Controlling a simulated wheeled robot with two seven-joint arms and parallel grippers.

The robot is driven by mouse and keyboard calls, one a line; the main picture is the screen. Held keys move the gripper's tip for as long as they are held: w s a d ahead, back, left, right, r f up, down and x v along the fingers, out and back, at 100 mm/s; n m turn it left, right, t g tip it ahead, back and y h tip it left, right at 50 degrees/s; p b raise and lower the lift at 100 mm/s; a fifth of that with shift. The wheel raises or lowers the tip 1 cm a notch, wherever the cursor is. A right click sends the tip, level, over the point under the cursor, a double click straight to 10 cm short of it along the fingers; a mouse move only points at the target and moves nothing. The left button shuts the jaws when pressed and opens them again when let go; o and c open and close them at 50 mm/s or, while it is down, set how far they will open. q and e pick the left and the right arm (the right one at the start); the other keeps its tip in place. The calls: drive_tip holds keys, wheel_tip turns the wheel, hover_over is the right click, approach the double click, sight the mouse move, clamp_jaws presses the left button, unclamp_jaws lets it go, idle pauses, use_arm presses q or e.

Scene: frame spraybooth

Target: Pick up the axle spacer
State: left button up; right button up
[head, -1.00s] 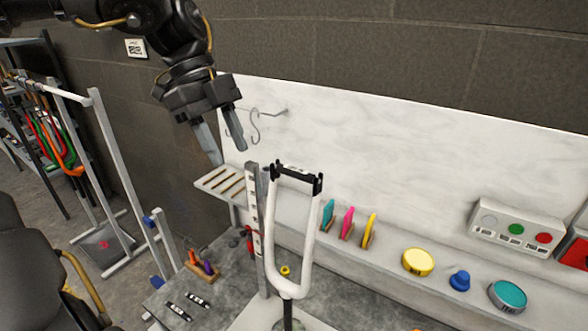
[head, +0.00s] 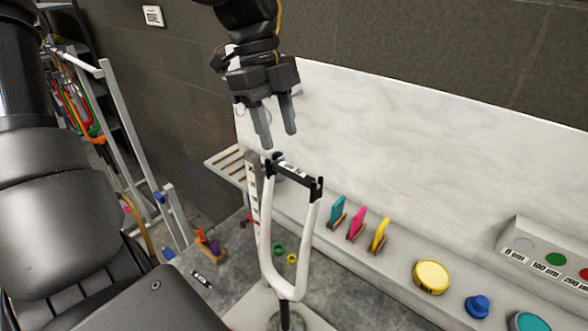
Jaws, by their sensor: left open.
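The axle spacer, which I take to be the black bar with a white label (head: 291,171), spans the two upper tips of a white fork-shaped frame part (head: 308,235). The fork stands upright on a stand, its prongs pointing up. My left gripper (head: 279,140) hangs from the top with its two grey fingers pointing down. It is open and empty, and its fingertips appear just above the bar's left half in the picture. The exact gap between them cannot be told. My right gripper is not in view.
A perforated grey post (head: 253,205) stands close left of the fork, near a slatted shelf (head: 226,163). Coloured scrapers (head: 357,224), a yellow tin (head: 431,277) and a blue knob-like piece (head: 478,306) sit on the ledge at right. Green (head: 278,249) and yellow (head: 291,258) rings lie behind the fork.

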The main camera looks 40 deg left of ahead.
sight(292, 168)
use_arm(q)
drive_tip(key=shift+f, duration=0.65)
drive_tip(key=shift+w+d+f, duration=0.1)
drive_tip(key=shift+w+f, duration=0.1)
drive_tip(key=shift+f, duration=0.15)
drive_tip(key=shift+w+d+f, duration=0.15)
drive_tip(key=shift+w, duration=0.05)
drive_tip(key=shift+s+d+f+p, duration=0.1)
drive_tip(key=shift+d+p, duration=0.1)
drive_tip(key=shift+p, duration=0.3)
drive_tip(key=p+x, duration=0.2)
drive_tip(key=x, duration=0.2)
drive_tip(key=shift+d+f, duration=0.1)
drive_tip(key=shift+w+f, duration=0.2)
drive_tip(key=shift+d, duration=0.15)
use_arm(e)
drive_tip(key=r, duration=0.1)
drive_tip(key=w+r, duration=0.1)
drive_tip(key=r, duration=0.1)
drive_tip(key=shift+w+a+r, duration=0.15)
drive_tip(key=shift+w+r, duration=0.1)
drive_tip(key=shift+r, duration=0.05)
use_arm(q)
drive_tip(key=shift+s, duration=0.15)
drive_tip(key=shift+f, duration=0.2)
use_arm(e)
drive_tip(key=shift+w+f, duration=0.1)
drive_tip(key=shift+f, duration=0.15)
